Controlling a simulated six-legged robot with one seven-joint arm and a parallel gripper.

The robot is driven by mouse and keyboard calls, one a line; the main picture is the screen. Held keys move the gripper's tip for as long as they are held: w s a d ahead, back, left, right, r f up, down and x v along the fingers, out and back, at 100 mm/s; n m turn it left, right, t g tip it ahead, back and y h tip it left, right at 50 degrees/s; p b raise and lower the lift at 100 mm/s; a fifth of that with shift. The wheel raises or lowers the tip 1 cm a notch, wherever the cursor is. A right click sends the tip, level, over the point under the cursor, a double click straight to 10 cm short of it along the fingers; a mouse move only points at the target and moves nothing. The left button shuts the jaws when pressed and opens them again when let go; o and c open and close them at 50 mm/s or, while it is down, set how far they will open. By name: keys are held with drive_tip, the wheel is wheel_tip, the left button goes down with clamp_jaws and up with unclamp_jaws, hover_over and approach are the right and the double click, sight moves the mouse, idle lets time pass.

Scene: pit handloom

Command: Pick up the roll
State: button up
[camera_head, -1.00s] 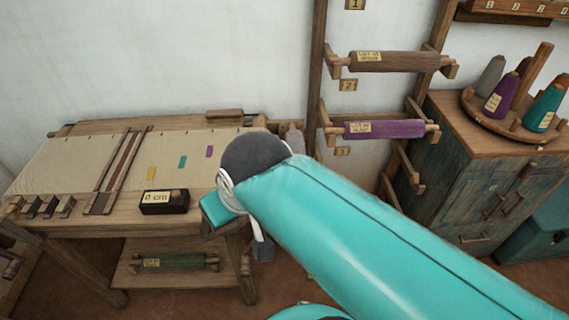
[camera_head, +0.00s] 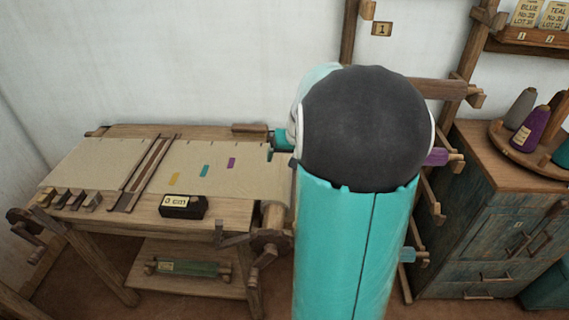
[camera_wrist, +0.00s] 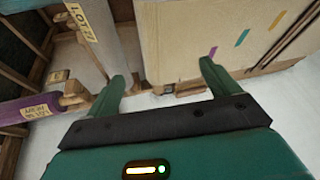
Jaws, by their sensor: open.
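Several rolls are in view, and I cannot tell which one is meant. A green roll (camera_head: 188,269) lies on the shelf under the loom table. In the wrist view a labelled purple roll (camera_wrist: 28,109) is at the left, and a pale grey labelled cylinder (camera_wrist: 112,38) is at the upper left, beyond the left finger. My gripper (camera_wrist: 165,85) is open, with nothing between its fingers. In the head view my arm hides most of it.
A cabinet (camera_head: 490,235) with yarn cones stands right.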

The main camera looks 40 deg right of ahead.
drive_tip(key=s+d+f+m, duration=0.1)
drive_tip(key=d+f, duration=0.1)
drive_tip(key=d, duration=0.2)
drive_tip(key=s+d+f, duration=0.2)
drive_tip(key=d, duration=0.2)
drive_tip(key=s+d+f+m, duration=0.1)
drive_tip(key=d+f, duration=0.2)
drive_tip(key=d, duration=0.1)
drive_tip(key=shift+s+f+m, duration=0.1)
drive_tip(key=shift+s+m, duration=0.1)
drive_tip(key=shift+m, duration=0.1)
drive_tip(key=x, duration=0.8)
drive_tip(key=shift+d, duration=0.35)
drive_tip(key=shift+x, duration=2.85)
drive_tip(key=shift+s+d, duration=0.1)
drive_tip(key=shift+d, duration=0.05)
drive_tip(key=c, duration=1.7)
wheel_tip(320, 180, up, 18)
drive_tip(key=shift+r, duration=0.1)
